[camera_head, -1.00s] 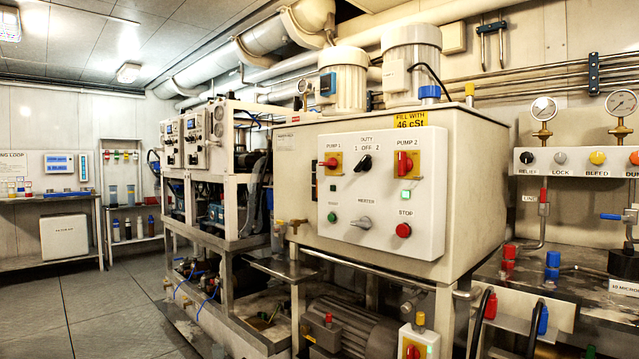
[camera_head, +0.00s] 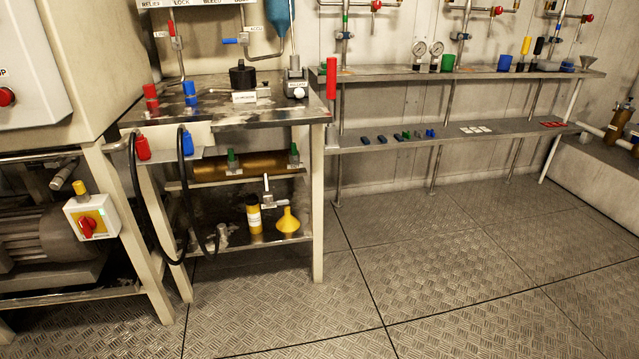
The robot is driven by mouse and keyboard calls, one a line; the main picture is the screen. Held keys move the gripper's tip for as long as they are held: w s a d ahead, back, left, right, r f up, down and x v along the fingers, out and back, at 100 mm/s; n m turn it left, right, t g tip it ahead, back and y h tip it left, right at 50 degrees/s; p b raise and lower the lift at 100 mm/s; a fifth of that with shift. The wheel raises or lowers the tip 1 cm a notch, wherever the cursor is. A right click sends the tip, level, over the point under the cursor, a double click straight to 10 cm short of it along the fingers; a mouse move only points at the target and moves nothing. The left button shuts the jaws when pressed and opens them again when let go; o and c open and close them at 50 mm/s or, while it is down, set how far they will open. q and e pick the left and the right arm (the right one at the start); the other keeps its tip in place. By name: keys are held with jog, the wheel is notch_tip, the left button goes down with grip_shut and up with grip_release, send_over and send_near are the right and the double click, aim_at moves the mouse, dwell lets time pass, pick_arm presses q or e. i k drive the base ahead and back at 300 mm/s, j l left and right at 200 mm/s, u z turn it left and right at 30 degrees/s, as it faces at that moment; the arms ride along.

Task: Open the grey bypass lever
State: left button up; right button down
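I cannot make out for certain which part is the grey bypass lever. A small valve with a pale grey upright handle (camera_head: 267,186) shows under the steel bench, above the lower shelf. A grey metal fitting with a round knob (camera_head: 295,80) stands on the bench top at the right. Whether either is the bypass lever, I cannot tell. Neither of my grippers is in view.
The steel bench (camera_head: 225,118) carries red and blue fittings, a black cap and looped black hoses (camera_head: 135,190). A yellow funnel (camera_head: 288,220) stands on its lower shelf. Wall shelves (camera_head: 450,75) run right. The chequered floor (camera_head: 450,260) is clear.

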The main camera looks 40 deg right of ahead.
aim_at(269, 204)
jog(key=l+z, duration=0.15)
jog(key=z, duration=0.85)
